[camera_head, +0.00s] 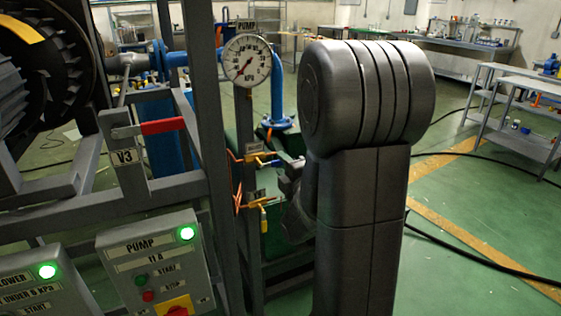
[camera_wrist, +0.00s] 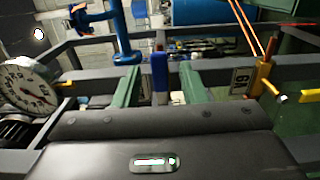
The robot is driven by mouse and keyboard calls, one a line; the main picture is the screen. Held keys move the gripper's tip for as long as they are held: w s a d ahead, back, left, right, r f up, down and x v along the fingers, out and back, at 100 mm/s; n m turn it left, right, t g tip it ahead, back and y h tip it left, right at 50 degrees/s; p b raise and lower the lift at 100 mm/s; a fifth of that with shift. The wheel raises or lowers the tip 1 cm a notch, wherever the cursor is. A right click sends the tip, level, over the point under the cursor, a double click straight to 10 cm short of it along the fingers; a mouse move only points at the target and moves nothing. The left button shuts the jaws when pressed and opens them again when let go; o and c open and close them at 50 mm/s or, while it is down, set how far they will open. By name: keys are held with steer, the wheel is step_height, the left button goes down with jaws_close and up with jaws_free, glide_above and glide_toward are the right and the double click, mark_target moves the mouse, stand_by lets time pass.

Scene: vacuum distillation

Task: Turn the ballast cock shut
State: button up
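Two small brass cocks with orange tubes sit on the grey frame post in the head view, an upper cock (camera_head: 260,158) and a lower yellow-handled cock (camera_head: 262,203). Their labels are too small to read, so I cannot tell which is the ballast cock. My gripper (camera_head: 286,186) is just right of them, partly hidden by my arm. In the wrist view my gripper (camera_wrist: 160,88) is open, its two fingers apart. A blue upright piece (camera_wrist: 160,74) shows between them, with gaps at both sides. A yellow cock (camera_wrist: 262,76) with a tag stands right of the fingers.
A pressure gauge (camera_head: 247,60) tops the post. A red-handled valve V3 (camera_head: 160,127) and a PUMP control box (camera_head: 155,262) with a lit green lamp are at left. Grey frame bars surround the cocks. Open green floor (camera_head: 480,205) lies at right, crossed by black cables.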

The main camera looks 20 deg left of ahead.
steer(key=shift+x, duration=1.15)
jaws_close()
steer(key=shift+f, duration=0.1)
